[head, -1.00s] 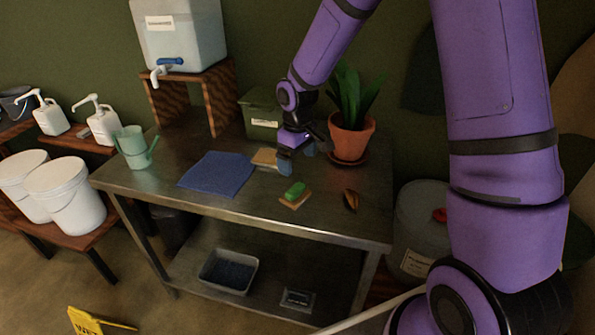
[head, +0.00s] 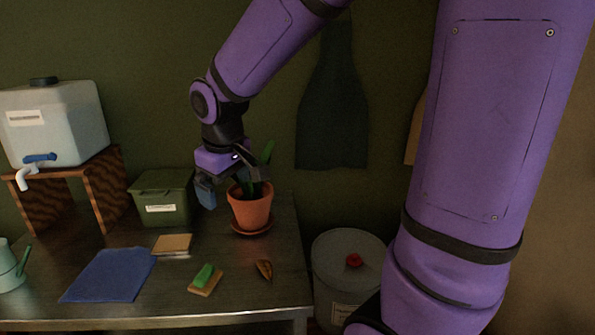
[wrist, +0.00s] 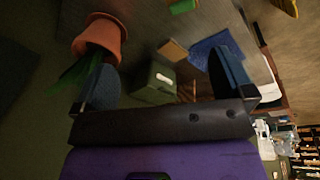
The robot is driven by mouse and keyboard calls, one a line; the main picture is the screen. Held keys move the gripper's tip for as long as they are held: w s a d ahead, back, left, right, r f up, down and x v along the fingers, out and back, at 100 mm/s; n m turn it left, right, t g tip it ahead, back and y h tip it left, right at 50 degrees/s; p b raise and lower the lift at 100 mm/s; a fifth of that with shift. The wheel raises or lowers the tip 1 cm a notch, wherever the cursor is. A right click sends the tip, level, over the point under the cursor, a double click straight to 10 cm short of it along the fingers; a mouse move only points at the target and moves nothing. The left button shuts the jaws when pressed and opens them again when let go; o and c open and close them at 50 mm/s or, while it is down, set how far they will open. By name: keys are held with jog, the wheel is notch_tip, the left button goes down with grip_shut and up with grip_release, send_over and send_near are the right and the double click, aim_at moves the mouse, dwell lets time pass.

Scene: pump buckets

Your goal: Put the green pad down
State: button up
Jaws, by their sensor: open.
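The green pad (head: 204,275) lies on a flat tan block (head: 206,288) on the metal table, toward its front edge. A green patch at the top of the wrist view (wrist: 183,6) looks like the same pad. My gripper (head: 232,188) is open and empty, raised above the back of the table, by the potted plant. It is behind and above the pad, clear of it. In the wrist view both blue fingers (wrist: 163,62) are spread wide with nothing between them.
The terracotta pot (head: 250,208) stands close beside my gripper. A green box (head: 164,198), a tan stack (head: 173,244), a blue cloth (head: 110,274) and a brown pod-like item (head: 264,269) are on the table. A water tank (head: 60,125) stands on a wooden stand at left.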

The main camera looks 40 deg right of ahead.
jog(key=s+d+r+m+t, duration=0.1)
jog(key=s+r, duration=0.3)
jog(key=s, duration=0.5)
jog(key=s+d+r+m+t, duration=0.1)
jog(key=s+r, duration=0.3)
jog(key=s, duration=0.5)
jog(key=shift+d+m+t+y, duration=0.25)
jog(key=shift+m+t+y, duration=0.15)
jog(key=shift+m, duration=0.3)
jog(key=n+g, duration=0.5)
jog(key=n, duration=0.1)
send_over(203, 272)
jog(key=f, duration=2.7)
jog(key=shift+s+d+f, duration=0.1)
jog(key=shift+d+f, duration=0.15)
jog(key=shift+f, duration=0.1)
jog(key=f, duration=1.1)
jog(key=shift+w+a+f, duration=0.15)
jog(key=shift+w+a, duration=0.05)
